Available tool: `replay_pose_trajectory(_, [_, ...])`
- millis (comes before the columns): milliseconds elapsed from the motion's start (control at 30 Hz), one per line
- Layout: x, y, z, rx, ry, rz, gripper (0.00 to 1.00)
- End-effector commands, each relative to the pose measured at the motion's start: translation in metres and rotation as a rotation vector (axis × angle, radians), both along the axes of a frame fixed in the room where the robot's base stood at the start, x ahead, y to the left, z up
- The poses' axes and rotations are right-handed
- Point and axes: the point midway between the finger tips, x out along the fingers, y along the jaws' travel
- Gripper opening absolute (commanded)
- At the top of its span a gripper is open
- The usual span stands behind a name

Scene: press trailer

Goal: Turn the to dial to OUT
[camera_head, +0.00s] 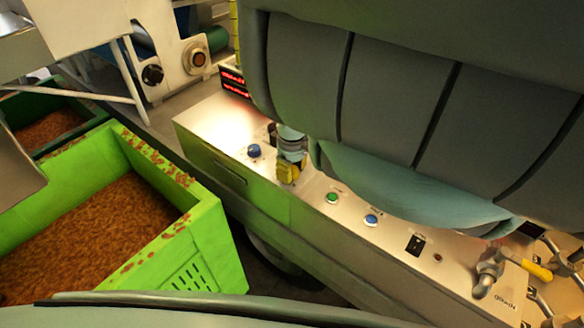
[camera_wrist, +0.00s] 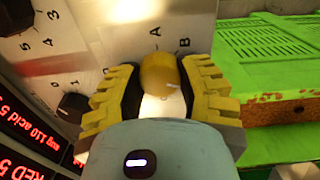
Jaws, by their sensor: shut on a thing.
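My gripper (camera_wrist: 160,92) is shut around a round yellow dial (camera_wrist: 158,72) in the wrist view, one padded yellow finger on each side. The letters A and B are printed on the panel just beyond the dial. No OUT label can be read, and the panel on the near side of the dial is hidden by my gripper. In the head view my gripper (camera_head: 288,170) is down at the control panel (camera_head: 225,125), and the dial cannot be made out there.
A black dial (camera_wrist: 72,104) with numbers sits left of my gripper, near red displays (camera_wrist: 30,115). The head view shows a blue knob (camera_head: 254,150), a green button (camera_head: 332,197), a blue button (camera_head: 371,219), a black switch (camera_head: 415,243), and a green crate (camera_head: 215,235) beside the panel.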

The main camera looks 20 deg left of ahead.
Motion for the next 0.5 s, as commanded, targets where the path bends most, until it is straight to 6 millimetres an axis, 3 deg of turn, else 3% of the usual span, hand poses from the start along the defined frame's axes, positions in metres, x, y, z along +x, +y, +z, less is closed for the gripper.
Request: replay_pose_trajectory(500, [0.0013, 0.0006, 0.0005, 0.003, -0.004, -0.492, 0.01])
